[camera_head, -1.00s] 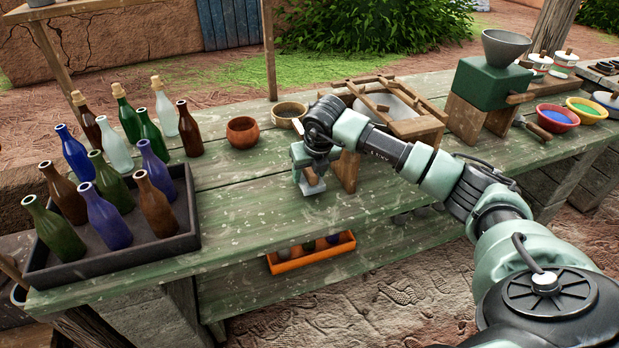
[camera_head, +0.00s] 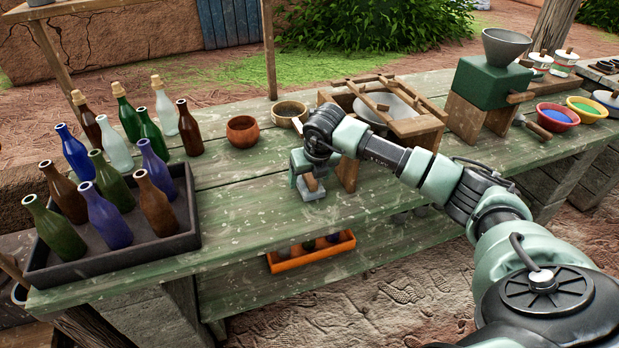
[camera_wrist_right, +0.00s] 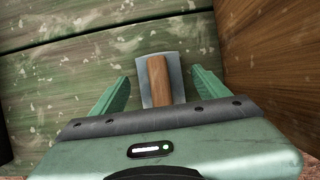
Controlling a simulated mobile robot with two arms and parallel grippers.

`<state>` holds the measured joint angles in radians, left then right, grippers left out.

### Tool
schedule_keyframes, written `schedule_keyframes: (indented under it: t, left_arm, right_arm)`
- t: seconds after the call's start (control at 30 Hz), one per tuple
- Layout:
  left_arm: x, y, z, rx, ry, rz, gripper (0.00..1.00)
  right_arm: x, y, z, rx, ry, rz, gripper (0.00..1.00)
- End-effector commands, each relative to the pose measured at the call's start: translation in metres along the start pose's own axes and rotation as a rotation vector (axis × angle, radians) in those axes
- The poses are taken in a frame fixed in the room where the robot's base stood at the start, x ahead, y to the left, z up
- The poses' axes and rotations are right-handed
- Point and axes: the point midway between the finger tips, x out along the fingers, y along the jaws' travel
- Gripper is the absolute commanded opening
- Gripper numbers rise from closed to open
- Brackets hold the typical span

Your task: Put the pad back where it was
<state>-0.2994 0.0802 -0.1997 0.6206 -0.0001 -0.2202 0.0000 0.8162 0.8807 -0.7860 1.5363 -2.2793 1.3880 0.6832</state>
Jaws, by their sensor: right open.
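The pad (camera_head: 312,192) is a small grey plate with a wooden handle bar on top. It lies on the green plank table in front of the wooden frame stand. In the right wrist view the pad (camera_wrist_right: 174,72) sits between my fingers, its brown handle pointing toward the gripper body. My right gripper (camera_head: 307,178) is low over the pad. Its two green fingers stand apart on either side of the handle, with gaps to both sides, in the wrist view (camera_wrist_right: 157,92). My left gripper is not in view.
The wooden frame stand (camera_head: 418,126) with a pale basin is close right of the gripper. Two small bowls, one reddish (camera_head: 242,132) and one tan (camera_head: 289,112), stand behind it. A dark tray (camera_head: 183,243) of bottles is at left. The table front (camera_head: 250,215) is clear.

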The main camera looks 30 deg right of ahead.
Motion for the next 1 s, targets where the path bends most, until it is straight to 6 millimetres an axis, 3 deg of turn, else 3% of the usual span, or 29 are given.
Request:
schedule_keyframes:
  t: [0.5,0.7,1.0]
  left_arm:
    - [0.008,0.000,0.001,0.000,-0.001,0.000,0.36]
    - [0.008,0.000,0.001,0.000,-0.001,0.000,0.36]
    - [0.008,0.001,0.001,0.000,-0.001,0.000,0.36]
  right_arm:
    - [-0.099,0.000,0.001,0.001,-0.004,0.000,0.75]
    - [-0.114,0.000,0.000,0.000,-0.001,-0.001,0.75]
    - [-0.115,0.000,0.000,0.000,-0.001,0.000,0.75]
